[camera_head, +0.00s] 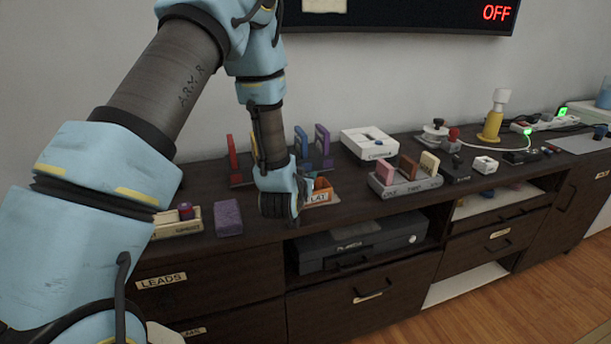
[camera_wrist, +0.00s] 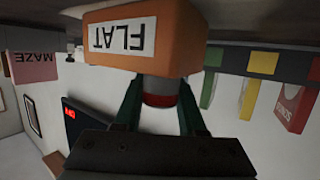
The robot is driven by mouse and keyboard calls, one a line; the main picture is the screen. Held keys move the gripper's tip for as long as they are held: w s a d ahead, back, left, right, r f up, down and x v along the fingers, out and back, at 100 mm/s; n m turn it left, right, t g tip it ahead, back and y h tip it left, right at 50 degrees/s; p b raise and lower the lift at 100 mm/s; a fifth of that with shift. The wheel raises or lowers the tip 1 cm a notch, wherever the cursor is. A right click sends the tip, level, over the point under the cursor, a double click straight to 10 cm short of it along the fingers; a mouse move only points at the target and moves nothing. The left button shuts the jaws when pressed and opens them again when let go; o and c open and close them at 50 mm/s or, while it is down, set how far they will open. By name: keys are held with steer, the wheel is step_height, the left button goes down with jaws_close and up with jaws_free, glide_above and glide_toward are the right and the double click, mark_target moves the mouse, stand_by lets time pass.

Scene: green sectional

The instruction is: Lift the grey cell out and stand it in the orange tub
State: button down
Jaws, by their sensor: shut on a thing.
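The orange tub (camera_wrist: 140,54), labelled FLAT, is upside down at the top of the wrist view. In the head view the tub (camera_head: 330,196) stands on the dark cabinet top, partly hidden by my wrist. My gripper (camera_wrist: 160,95) is shut on the grey cell (camera_wrist: 160,82), a short cylinder with a dark red end toward my gripper. The cell's far end is hidden by the tub's wall, so I cannot tell how deep it sits or whether it touches the bottom. In the head view the cell cannot be made out.
Left of my wrist are a pale tray (camera_head: 180,224) holding small cylinders and a purple block (camera_head: 229,218). Upright coloured pieces (camera_head: 322,146) stand behind the tub. A grey rack of blocks (camera_head: 405,188) is to its right, with a white box (camera_head: 369,144) farther back.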

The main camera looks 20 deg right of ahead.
steer(key=shift+f, duration=0.25)
steer(key=shift+c, duration=2)
jaws_free()
steer(key=shift+s, duration=0.1)
steer(key=v, duration=0.9)
steer(key=shift+a+r, duration=0.2)
steer(key=shift+r, duration=0.05)
steer(key=shift+s+a+r, duration=0.1)
steer(key=shift+s+a, duration=0.3)
steer(key=shift+s, duration=0.15)
steer(key=shift+w, duration=0.1)
